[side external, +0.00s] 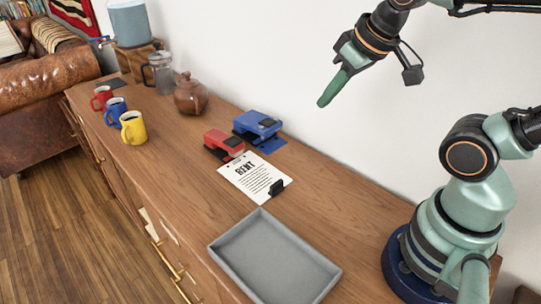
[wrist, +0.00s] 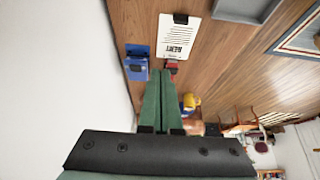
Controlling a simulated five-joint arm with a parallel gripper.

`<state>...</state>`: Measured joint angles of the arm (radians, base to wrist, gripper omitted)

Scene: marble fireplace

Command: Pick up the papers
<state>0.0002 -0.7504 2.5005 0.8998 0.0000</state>
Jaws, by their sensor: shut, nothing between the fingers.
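The papers (side external: 252,176) lie flat on the wooden sideboard in the side external view, with a black clip at their lower right edge and the printed word "RINT" or similar. They also show in the wrist view (wrist: 177,37), near the top. My gripper (side external: 322,102) is shut and empty, raised high above the sideboard near the white wall, apart from the papers. In the wrist view its green fingers (wrist: 165,74) lie together, with the tips just below the papers in the picture.
A grey tray (side external: 222,245) sits in front of the papers. A red hole punch or stapler (side external: 222,143) and a blue one (side external: 258,124) stand behind them. A brown teapot (side external: 190,95), a glass press (side external: 158,72) and red, blue and yellow mugs (side external: 133,128) stand farther left. The wall borders the back edge.

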